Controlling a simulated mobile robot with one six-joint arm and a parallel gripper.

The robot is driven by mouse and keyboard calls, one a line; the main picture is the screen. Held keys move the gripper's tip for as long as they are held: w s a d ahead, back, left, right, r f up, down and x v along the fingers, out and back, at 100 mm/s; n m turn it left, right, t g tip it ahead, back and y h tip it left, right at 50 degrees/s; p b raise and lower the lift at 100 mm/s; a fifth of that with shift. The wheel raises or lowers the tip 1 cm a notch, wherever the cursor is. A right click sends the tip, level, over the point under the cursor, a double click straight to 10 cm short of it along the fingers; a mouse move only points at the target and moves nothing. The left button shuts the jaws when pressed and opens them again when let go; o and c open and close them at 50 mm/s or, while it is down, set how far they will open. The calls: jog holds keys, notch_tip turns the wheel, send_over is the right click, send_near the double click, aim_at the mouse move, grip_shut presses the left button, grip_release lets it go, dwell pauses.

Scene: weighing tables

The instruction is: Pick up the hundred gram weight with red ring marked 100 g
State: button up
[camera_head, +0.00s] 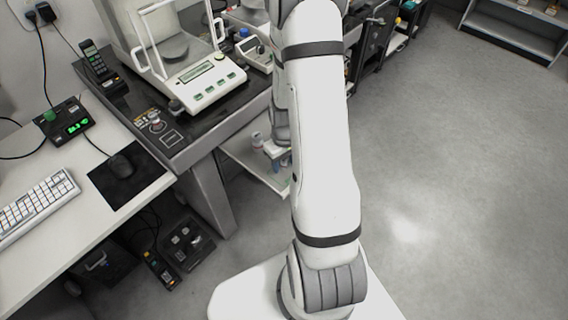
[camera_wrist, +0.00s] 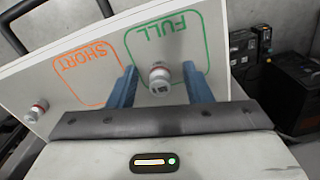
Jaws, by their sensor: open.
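A small pale weight (camera_wrist: 159,80) stands on a white board in the wrist view, within the green outline marked FULL. A second small weight (camera_wrist: 38,109) with a reddish ring stands at the board's left, outside the orange SHORT outline. In the head view my arm hides most of the gripper.
The white board (camera_wrist: 90,42) lies on a low shelf (camera_head: 240,160) under the dark weighing table (camera_head: 215,128). A balance (camera_head: 205,82) stands on that table. Dark boxes (camera_wrist: 290,85) stand right of the board. Open floor (camera_head: 450,170) lies to the right.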

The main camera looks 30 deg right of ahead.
jog(key=shift+c, duration=0.3)
grip_shut()
jog(key=shift+r, duration=0.1)
